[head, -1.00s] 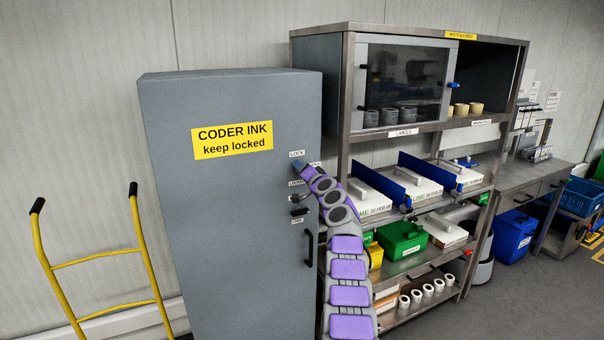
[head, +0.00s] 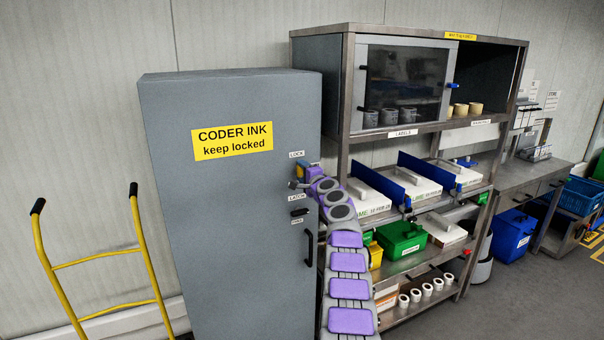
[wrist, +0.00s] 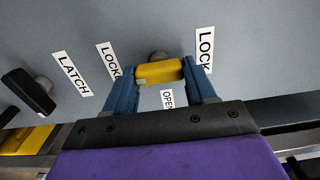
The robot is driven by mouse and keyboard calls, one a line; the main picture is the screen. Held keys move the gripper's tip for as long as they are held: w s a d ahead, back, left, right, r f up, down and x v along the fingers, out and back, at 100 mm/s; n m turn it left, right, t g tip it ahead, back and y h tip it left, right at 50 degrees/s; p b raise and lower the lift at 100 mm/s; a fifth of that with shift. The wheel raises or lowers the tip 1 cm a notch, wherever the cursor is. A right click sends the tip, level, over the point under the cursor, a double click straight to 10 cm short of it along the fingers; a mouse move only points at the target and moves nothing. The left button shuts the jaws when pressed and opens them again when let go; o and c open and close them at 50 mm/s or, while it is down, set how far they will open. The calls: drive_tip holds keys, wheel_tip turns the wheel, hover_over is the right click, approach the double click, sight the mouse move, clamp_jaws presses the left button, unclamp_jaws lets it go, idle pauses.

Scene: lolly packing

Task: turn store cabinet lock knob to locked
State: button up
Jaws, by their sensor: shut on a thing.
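The grey store cabinet (head: 225,240) stands left of the shelf, with a yellow "CODER INK keep locked" sign. Its lock knob (wrist: 159,71) is a yellow bar, held between the two blue fingers of my gripper (wrist: 160,78) in the wrist view. The bar lies crosswise there, between the labels "LOCKED" (wrist: 108,61) and "LOCK" (wrist: 205,50); "OPEN" (wrist: 167,99) shows below it. A small pale mark is at the bar's left end. In the head view my gripper (head: 303,176) is at the cabinet front, under the "LOCK" label, partly hiding the knob.
A black latch knob (head: 299,212) and a black door handle (head: 308,248) are below the lock knob. A steel shelf unit (head: 346,100) with boxes and cups stands close on the right. A yellow hand truck (head: 98,258) stands left.

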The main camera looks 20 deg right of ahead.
drive_tip(key=shift+d, duration=0.15)
drive_tip(key=o, duration=1)
drive_tip(key=shift+w+d+f, duration=0.1)
drive_tip(key=shift+d, duration=0.05)
drive_tip(key=shift+o, duration=0.2)
